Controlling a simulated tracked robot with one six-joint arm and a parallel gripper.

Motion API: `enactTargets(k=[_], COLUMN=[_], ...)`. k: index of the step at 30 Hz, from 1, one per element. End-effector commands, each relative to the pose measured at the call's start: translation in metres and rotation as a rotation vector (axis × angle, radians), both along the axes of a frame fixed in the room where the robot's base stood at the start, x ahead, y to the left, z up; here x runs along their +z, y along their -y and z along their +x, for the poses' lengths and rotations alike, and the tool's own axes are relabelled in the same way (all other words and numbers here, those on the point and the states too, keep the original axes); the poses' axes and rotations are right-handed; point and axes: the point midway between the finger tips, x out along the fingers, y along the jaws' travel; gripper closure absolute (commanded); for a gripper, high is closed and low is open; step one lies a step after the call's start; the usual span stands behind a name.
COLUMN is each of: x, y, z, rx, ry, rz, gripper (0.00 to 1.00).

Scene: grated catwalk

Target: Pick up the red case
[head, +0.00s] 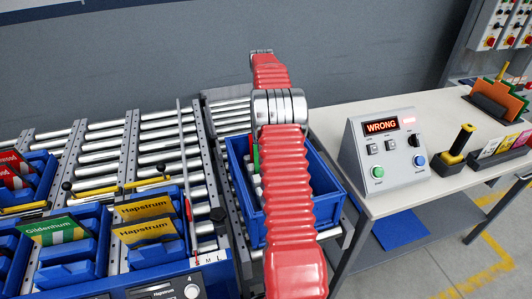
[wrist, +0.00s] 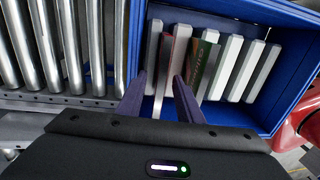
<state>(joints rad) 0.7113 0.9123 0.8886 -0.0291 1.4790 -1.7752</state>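In the wrist view my gripper (wrist: 160,78) is open, its two dark fingers pointing into a blue crate. A thin reddish case (wrist: 166,50) stands on edge in the crate, just beyond and between the fingertips. I cannot tell whether the fingers touch it. In the head view, red cases (head: 10,172) stand in a blue rack at the far left. My arm hides my gripper and much of the crate there.
The blue crate (head: 318,170) sits at the right end of a roller conveyor (head: 150,140). To the right, a table carries a control box (head: 385,150) reading WRONG. Blue racks with yellow Hapstrum cases (head: 145,207) are at the left.

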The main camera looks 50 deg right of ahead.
Motion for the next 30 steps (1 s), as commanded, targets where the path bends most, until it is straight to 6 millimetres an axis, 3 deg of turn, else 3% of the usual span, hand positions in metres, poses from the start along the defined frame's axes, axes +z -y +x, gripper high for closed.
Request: enactTargets(k=[6, 19, 30], x=[-0.022, -0.028, -0.071], y=[-0.001, -0.001, -0.004], z=[-0.003, -0.004, -0.01], rx=[-0.001, -0.001, -0.001], ry=[0.0, 0.0, -0.001], rz=[0.0, 0.0, 0.0], gripper=[0.67, 0.67, 0.67])
